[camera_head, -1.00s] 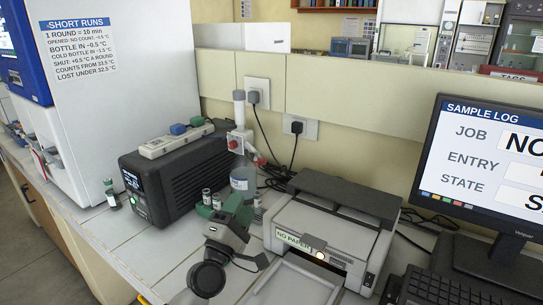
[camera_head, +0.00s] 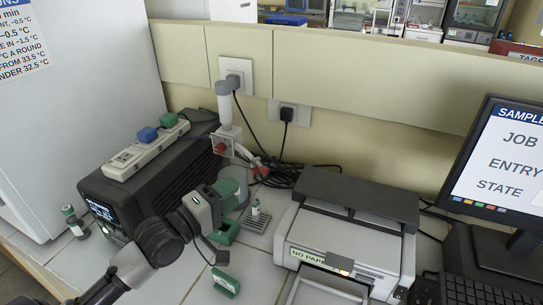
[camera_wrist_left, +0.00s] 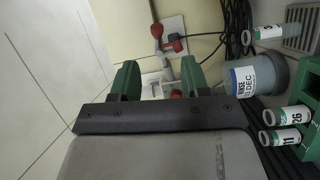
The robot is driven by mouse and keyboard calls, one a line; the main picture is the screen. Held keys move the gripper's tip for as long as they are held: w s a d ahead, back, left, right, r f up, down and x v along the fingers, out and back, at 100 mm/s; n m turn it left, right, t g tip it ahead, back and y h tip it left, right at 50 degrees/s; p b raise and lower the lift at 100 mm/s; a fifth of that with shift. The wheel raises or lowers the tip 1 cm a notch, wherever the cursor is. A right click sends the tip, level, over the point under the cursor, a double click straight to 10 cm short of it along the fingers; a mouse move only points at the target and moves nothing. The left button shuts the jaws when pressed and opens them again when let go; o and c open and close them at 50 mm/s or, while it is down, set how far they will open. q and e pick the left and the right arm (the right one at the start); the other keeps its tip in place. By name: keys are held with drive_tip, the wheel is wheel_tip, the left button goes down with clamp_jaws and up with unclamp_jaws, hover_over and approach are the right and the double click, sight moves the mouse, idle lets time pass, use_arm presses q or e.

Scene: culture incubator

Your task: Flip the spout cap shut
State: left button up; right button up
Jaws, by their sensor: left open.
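The cap's exact angle is too small to tell.
A dark box (camera_head: 150,185) carrying a power strip (camera_head: 146,150) stands left. A printer (camera_head: 345,235) stands right, a monitor (camera_head: 505,165) beyond it. Vials (camera_wrist_left: 283,138) stand in a green rack (camera_wrist_left: 308,105) near the bottle. Cables (camera_head: 290,170) lie behind it.

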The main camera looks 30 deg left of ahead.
sight(262, 172)
use_arm(q)
drive_tip(key=x, duration=0.2)
drive_tip(key=p+x, duration=0.1)
drive_tip(key=x, duration=0.2)
drive_tip(key=p+x, duration=0.1)
drive_tip(key=x, duration=0.1)
drive_tip(key=shift+w+d+r, duration=0.3)
drive_tip(key=shift+r, duration=0.05)
drive_tip(key=shift+w+d+r, duration=0.15)
drive_tip(key=shift+w+d, duration=0.05)
drive_tip(key=shift+w, duration=0.45)
drive_tip(key=shift+w+d, duration=0.2)
drive_tip(key=shift+w, duration=0.2)
drive_tip(key=shift+w+d+f, duration=0.2)
drive_tip(key=shift+w+f, duration=0.05)
drive_tip(key=shift+w, duration=0.2)
drive_tip(key=shift+s+a, duration=0.1)
drive_tip(key=shift+s, duration=0.05)
